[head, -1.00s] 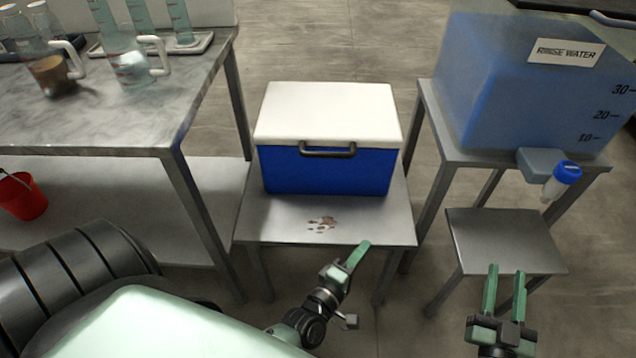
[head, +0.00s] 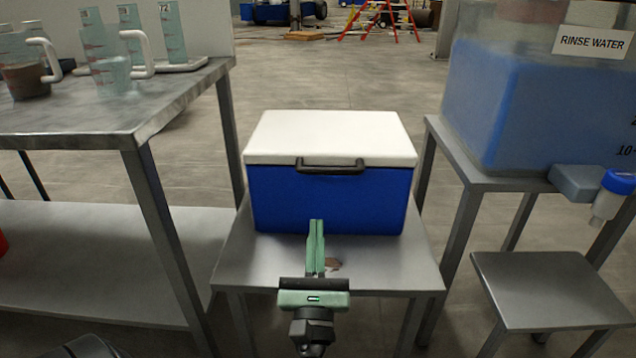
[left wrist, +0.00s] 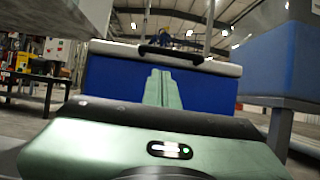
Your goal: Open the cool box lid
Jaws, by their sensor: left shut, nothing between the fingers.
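The cool box (head: 325,195) is blue with a white lid (head: 331,138) and stands on a low metal table. The lid is down. A dark handle (head: 330,166) sits on the lid's front edge. My left gripper (head: 316,224) is shut and empty, in front of the box and below the handle, pointing at the blue front. In the left wrist view the gripper's green fingers (left wrist: 162,88) lie together before the blue front, with the handle (left wrist: 170,54) above them. I cannot tell whether the fingertips touch the box. My right gripper is out of view.
The low table (head: 385,268) has a brown stain partly behind my gripper. A workbench (head: 100,118) with jugs and cylinders stands left. A rinse water tank (head: 530,115) with a tap stands on a stand at right, above a small low stool (head: 545,290).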

